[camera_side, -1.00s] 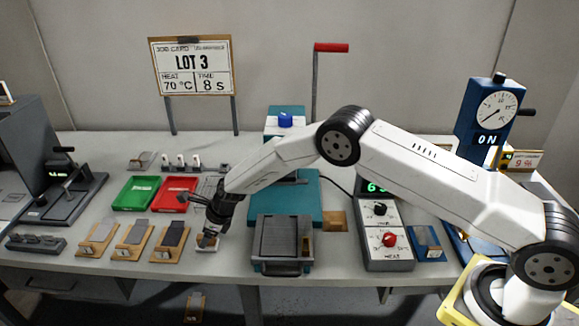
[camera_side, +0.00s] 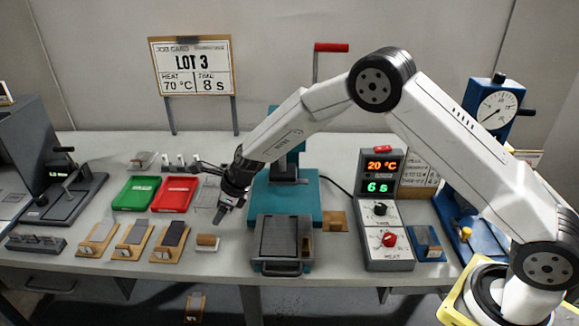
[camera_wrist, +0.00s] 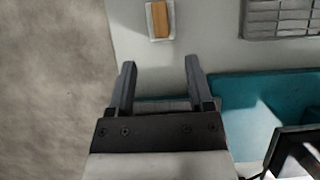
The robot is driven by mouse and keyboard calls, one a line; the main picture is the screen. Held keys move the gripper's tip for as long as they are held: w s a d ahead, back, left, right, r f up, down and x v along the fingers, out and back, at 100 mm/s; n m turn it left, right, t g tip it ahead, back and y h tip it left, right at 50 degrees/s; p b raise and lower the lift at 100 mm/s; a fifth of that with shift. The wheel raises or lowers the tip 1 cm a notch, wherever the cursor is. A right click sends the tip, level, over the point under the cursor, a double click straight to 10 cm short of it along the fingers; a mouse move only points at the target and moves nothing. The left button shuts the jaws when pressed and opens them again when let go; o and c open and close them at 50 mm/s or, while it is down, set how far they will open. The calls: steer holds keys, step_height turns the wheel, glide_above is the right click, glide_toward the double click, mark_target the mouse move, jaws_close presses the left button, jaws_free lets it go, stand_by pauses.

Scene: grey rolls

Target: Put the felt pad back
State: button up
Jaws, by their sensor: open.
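The felt pad appears to be the tan block (camera_side: 206,239) on a small white holder (camera_side: 206,248) near the front of the bench, right of the wooden stands. In the wrist view the tan pad (camera_wrist: 160,19) lies lengthwise on its white holder (camera_wrist: 151,36) at the top, beyond my fingertips. My gripper (camera_side: 221,214) points down, above and slightly right of the pad and apart from it. In the wrist view my gripper (camera_wrist: 160,64) has its two fingers spread, with nothing between them.
A grey lidded block (camera_side: 279,238) and a teal press base (camera_side: 303,205) stand close right of my gripper. Wooden stands with grey pieces (camera_side: 172,233) are left of the pad. Green (camera_side: 137,193) and red (camera_side: 174,194) trays lie behind. A control box (camera_side: 383,225) reads 20 °C, 6 s.

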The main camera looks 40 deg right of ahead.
steer(key=shift+s+d+r, duration=0.15)
steer(key=shift+r, duration=0.15)
steer(key=shift+r, duration=0.1)
stand_by(0.4)
steer(key=s+d+r+n+h, duration=0.1)
steer(key=s+d+r+n, duration=0.1)
steer(key=s+d+n, duration=0.3)
steer(key=s+d+r+n+g+h, duration=0.1)
steer(key=s+d+r+n, duration=0.2)
steer(key=s+n, duration=1)
steer(key=s+d+r+n+h, duration=0.2)
steer(key=s+d+r+n, duration=0.1)
steer(key=s+d+n, duration=0.5)
steer(key=s, duration=0.3)
steer(key=shift+s+r+n+g, duration=0.15)
steer(key=shift+s+n+g, duration=0.15)
steer(key=shift+s+n, duration=0.1)
steer(key=shift+w, duration=0.1)
